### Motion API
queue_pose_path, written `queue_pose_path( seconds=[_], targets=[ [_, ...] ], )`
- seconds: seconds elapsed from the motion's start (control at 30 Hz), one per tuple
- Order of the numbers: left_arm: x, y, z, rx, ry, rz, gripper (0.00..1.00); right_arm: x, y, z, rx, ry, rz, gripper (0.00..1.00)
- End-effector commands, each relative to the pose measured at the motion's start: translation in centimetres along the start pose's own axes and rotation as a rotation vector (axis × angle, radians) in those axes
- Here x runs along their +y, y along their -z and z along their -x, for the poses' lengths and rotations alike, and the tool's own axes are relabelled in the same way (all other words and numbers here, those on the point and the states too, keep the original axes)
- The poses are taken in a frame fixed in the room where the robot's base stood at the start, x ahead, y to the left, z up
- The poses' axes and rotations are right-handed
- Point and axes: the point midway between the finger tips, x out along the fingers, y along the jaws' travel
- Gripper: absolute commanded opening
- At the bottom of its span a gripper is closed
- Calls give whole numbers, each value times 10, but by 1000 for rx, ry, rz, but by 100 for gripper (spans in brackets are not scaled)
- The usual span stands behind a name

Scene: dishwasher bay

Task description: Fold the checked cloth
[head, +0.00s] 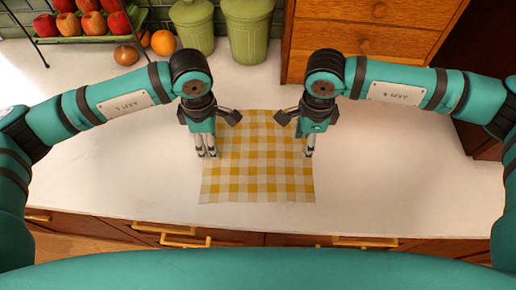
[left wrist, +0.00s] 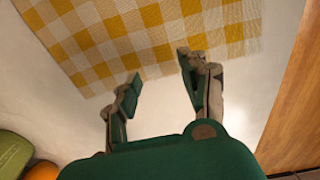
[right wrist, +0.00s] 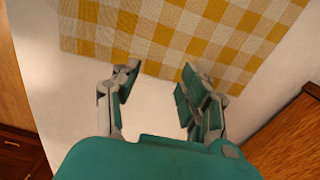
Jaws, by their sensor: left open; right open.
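The checked cloth (head: 258,170), yellow and white, lies flat and spread out on the white counter. It also shows in the left wrist view (left wrist: 130,30) and the right wrist view (right wrist: 180,35). My left gripper (head: 207,153) is open and empty at the cloth's left edge; its fingers also show in the left wrist view (left wrist: 158,75). My right gripper (head: 307,154) is open and empty at the cloth's right edge; its fingers also show in the right wrist view (right wrist: 158,80). I cannot tell whether any fingertip touches the cloth. The cloth's far corners are partly near my wrists.
Two green canisters (head: 247,32) stand at the back, beside an orange (head: 163,42) and an onion (head: 125,55). A rack of apples (head: 84,22) is at the back left. A wooden drawer unit (head: 365,40) stands at the back right. The counter (head: 390,180) is clear on both sides.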

Motion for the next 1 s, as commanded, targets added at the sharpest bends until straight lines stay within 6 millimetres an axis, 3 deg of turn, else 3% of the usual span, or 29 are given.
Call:
queue_pose_path(
  seconds=[0.2,0.67,1.0],
  targets=[
    [0,0,-23,0,0,1,44,0,0,-22,-1,1,-1,44],
    [0,0,-30,-1,-1,0,44,0,0,-30,-1,1,0,44],
    [0,0,-30,-1,-1,1,23,0,0,-30,-1,0,0,23]
  ],
)
